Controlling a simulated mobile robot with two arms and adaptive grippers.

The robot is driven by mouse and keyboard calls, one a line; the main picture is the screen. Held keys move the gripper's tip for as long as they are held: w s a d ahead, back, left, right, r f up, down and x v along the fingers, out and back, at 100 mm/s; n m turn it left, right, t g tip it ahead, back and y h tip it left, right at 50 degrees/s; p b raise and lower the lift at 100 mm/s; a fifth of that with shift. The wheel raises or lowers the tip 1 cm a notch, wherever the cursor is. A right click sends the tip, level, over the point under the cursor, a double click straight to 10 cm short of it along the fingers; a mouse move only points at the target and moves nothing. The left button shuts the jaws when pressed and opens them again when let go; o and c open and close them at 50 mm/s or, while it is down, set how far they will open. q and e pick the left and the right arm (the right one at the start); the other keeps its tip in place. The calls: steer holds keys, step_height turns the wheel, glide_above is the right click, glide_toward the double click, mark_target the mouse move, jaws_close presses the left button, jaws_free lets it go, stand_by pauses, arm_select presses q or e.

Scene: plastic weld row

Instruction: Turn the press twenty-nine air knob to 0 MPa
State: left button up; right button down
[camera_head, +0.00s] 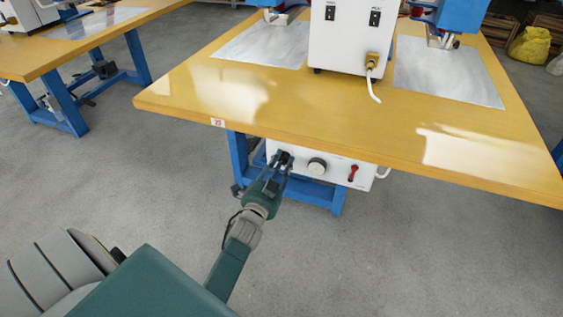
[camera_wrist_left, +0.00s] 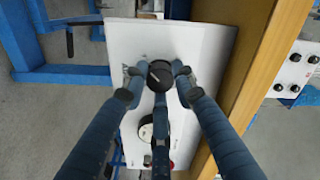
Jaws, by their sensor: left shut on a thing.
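A white control box (camera_head: 325,180) hangs under the front edge of the yellow table. My left gripper (camera_head: 284,159) is at the left end of its face, shut on a dark knob. In the left wrist view this black knob (camera_wrist_left: 160,75) sits between the fingertips of my left gripper (camera_wrist_left: 159,84), and a pale pointer line shows on its face. The scale marks around it are too small to read. A second round dial with a pale rim (camera_head: 317,166) is to its right, partly hidden by a finger in the left wrist view (camera_wrist_left: 147,132). My right gripper is not in view.
A red switch (camera_head: 353,172) is at the box's right end. The yellow table (camera_head: 330,105) overhangs the box, with a small number tag (camera_head: 217,122) on its edge, hard to read. A blue table leg (camera_head: 237,155) stands left of the box. The floor in front is clear.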

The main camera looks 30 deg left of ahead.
arm_select(q)
steer(key=shift+f, duration=0.15)
steer(key=o, duration=1.2)
steer(key=shift+c, duration=0.2)
steer(key=v, duration=1.2)
steer(key=shift+s, duration=0.1)
